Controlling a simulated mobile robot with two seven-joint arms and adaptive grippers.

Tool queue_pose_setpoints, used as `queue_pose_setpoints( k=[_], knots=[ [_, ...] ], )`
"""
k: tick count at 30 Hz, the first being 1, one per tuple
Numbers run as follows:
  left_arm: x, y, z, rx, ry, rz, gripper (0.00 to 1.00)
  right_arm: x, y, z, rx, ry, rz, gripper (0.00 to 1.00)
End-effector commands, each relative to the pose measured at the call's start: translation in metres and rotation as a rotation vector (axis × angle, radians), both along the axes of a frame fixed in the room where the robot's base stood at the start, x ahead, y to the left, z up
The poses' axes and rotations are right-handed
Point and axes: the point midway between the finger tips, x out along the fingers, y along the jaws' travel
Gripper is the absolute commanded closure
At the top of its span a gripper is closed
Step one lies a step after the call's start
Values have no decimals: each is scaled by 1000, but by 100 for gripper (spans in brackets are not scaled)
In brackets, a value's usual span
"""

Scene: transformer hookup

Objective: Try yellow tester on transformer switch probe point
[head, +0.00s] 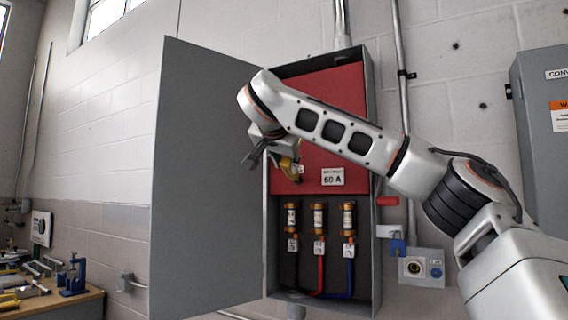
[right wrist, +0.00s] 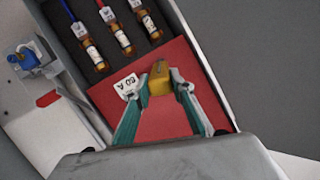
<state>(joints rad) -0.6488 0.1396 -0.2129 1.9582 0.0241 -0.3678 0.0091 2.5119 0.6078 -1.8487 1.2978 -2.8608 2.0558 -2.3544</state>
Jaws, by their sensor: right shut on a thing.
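The open grey switch box (head: 371,200) hangs on the wall, with a red panel (head: 330,90) inside its upper half. Below it are three fuses (head: 319,218) with tagged leads. My right gripper (head: 281,160) is in front of the red panel, shut on the yellow tester (head: 289,169). In the right wrist view the tester (right wrist: 160,78) sits between the fingertips (right wrist: 158,85), beside the 60 A label (right wrist: 129,84). Whether the tester touches the panel cannot be told. The probe point cannot be made out. My left gripper is not in view.
The box's grey door (head: 205,180) stands open to the left. A red handle (head: 387,201) and a blue padlock (head: 398,247) are at the box's right side. A workbench (head: 85,302) with a blue vise (head: 73,277) and tools is at lower left.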

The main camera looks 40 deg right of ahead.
Motion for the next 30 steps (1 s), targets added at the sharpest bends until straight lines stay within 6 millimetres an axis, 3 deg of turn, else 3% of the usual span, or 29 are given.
queue_pose_setpoints(
  k=[30],
  knots=[
    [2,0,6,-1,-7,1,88,2,-5,1,-1,-1,1,98]
  ],
)
